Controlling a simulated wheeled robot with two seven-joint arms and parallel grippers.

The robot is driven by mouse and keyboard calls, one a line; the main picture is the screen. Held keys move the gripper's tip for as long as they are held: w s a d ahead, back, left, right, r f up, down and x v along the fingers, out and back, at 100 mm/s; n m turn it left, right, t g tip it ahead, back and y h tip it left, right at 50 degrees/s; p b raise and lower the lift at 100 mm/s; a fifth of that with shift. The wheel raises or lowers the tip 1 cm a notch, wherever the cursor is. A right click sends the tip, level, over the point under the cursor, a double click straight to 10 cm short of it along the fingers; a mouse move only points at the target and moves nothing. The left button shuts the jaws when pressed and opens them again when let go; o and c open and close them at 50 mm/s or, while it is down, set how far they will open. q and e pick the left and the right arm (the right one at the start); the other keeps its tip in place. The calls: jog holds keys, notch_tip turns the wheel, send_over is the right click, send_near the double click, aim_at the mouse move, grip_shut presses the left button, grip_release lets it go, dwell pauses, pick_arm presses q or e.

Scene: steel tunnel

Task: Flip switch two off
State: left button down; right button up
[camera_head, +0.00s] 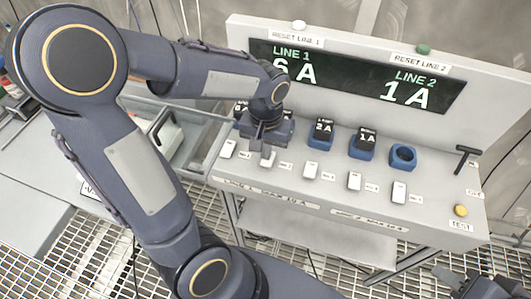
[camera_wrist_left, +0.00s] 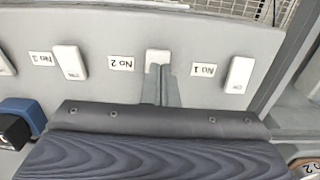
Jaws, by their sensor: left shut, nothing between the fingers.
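Switch two (camera_head: 268,159) is a white rocker in the row on the sloped grey panel, beside its "No 2" label. My left gripper (camera_head: 266,143) is over it, shut and empty. In the left wrist view the closed fingers (camera_wrist_left: 160,86) reach the near edge of switch two (camera_wrist_left: 157,56) and hide part of it. I cannot tell whether they touch it or which way the rocker is tipped. Switch one (camera_wrist_left: 239,74) and switch three (camera_wrist_left: 70,62) stand to either side. A dark part of my right gripper (camera_head: 484,287) shows in the lower right corner; its fingers are unclear.
The display (camera_head: 355,75) reads LINE 1 6 A and LINE 2 1 A. Blue plug blocks marked 2 A (camera_head: 320,133) and 1 A (camera_head: 362,144) and an empty blue socket (camera_head: 403,156) stand behind the switches. A black T-handle (camera_head: 467,151) and yellow test button (camera_head: 460,210) are at the right.

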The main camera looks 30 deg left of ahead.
pick_arm(q)
jog(key=shift+f, duration=0.8)
jog(key=b, duration=0.1)
jog(key=f+t+b, duration=0.1)
jog(key=shift+s+f+b, duration=0.1)
jog(key=shift+s+b, duration=0.15)
jog(key=shift+b, duration=0.15)
jog(key=shift+s+r+p, duration=0.15)
jog(key=shift+r+p, duration=0.15)
jog(key=shift+f, duration=0.1)
